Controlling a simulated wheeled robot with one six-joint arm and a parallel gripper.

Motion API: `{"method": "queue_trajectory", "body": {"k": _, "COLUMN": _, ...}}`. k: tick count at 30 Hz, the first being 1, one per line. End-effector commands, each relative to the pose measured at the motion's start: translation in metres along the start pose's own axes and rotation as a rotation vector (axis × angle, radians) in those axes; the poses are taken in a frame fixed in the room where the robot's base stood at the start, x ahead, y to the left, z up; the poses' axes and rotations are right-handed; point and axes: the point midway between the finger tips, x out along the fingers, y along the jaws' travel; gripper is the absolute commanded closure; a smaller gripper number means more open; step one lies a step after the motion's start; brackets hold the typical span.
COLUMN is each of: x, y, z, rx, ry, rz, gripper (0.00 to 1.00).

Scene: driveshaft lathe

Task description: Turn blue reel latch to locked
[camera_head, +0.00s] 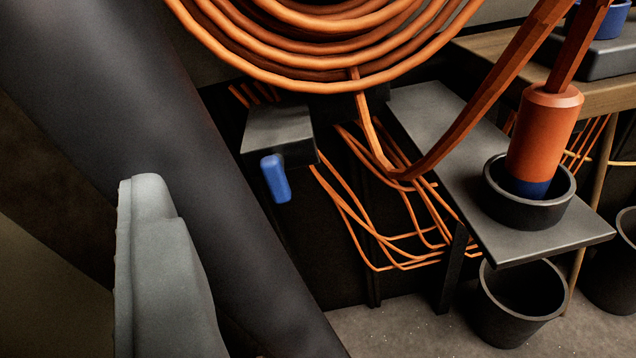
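The blue reel latch (275,178) is a small rounded blue handle. It hangs upright against the front of a dark grey block (278,130), left of centre. The orange reel coils (320,45) are above it. One grey finger-like part, apparently of my gripper (165,270), shows at the lower left. It is to the left of the latch and apart from it in the picture. The other finger is not visible, so I cannot see whether the gripper is open.
A wide dark cylinder (170,160) crosses the left side diagonally, between the grey part and the latch in the picture. At right, an orange plug (543,135) with a blue end stands in a black cup (530,212) on a grey shelf (440,125). Loose orange cables (385,235) hang below.

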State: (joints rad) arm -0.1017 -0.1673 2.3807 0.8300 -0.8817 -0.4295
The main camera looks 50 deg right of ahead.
Motion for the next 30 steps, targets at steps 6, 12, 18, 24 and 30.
{"method": "queue_trajectory", "body": {"k": 6, "x": 0.021, "y": 0.021, "z": 0.059, "rx": -0.074, "ry": 0.001, "rz": 0.180, "gripper": 0.58}}
{"method": "queue_trajectory", "body": {"k": 12, "x": 0.026, "y": 0.040, "z": 0.101, "rx": -0.155, "ry": 0.003, "rz": 0.324, "gripper": 0.58}}
{"method": "queue_trajectory", "body": {"k": 18, "x": 0.026, "y": 0.050, "z": 0.120, "rx": -0.202, "ry": 0.005, "rz": 0.397, "gripper": 0.58}}
{"method": "queue_trajectory", "body": {"k": 24, "x": 0.034, "y": 0.056, "z": 0.121, "rx": -0.208, "ry": 0.006, "rz": 0.409, "gripper": 0.58}}
{"method": "queue_trajectory", "body": {"k": 30, "x": 0.060, "y": 0.067, "z": 0.120, "rx": -0.209, "ry": 0.006, "rz": 0.410, "gripper": 0.58}}
